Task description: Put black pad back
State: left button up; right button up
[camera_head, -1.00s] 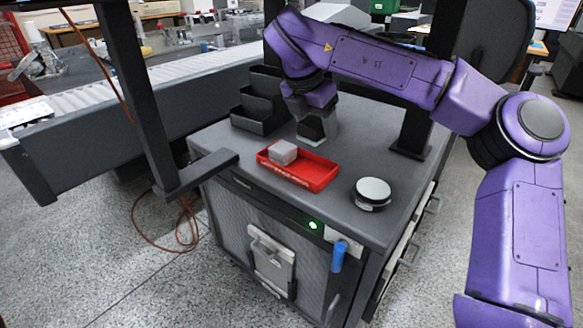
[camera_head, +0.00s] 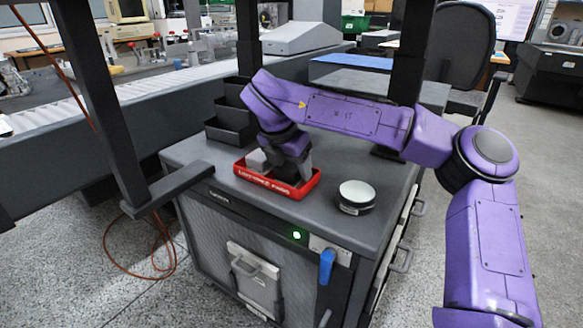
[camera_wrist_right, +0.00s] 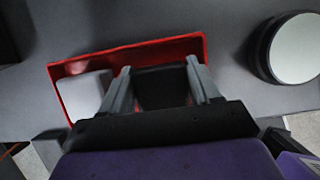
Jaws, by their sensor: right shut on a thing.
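My right gripper (camera_head: 288,172) is lowered at the red tray (camera_head: 262,182), to the right of the pale block in it. In the right wrist view, the gripper (camera_wrist_right: 160,72) is shut on the black pad (camera_wrist_right: 162,90), which lies between its two grey fingers. The red tray (camera_wrist_right: 130,50) shows around the pad and fingers there. Whether the pad touches the tray floor I cannot tell. In the head view the pad is hidden by the gripper. My left gripper is not in view.
The pale grey block (camera_head: 257,160) sits in the tray's left end. A round black puck with a white top (camera_head: 357,194) stands to the right of the tray. Black stepped bins (camera_head: 232,125) stand behind it. Dark frame posts (camera_head: 100,100) rise around the cabinet top.

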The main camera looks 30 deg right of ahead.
jog(key=o, duration=0.7)
jog(key=shift+o, duration=0.2)
jog(key=shift+r+p, duration=0.2)
jog(key=shift+p, duration=0.15)
jog(key=p+v, duration=0.4)
jog(key=v, duration=0.8)
jog(key=shift+f, duration=0.1)
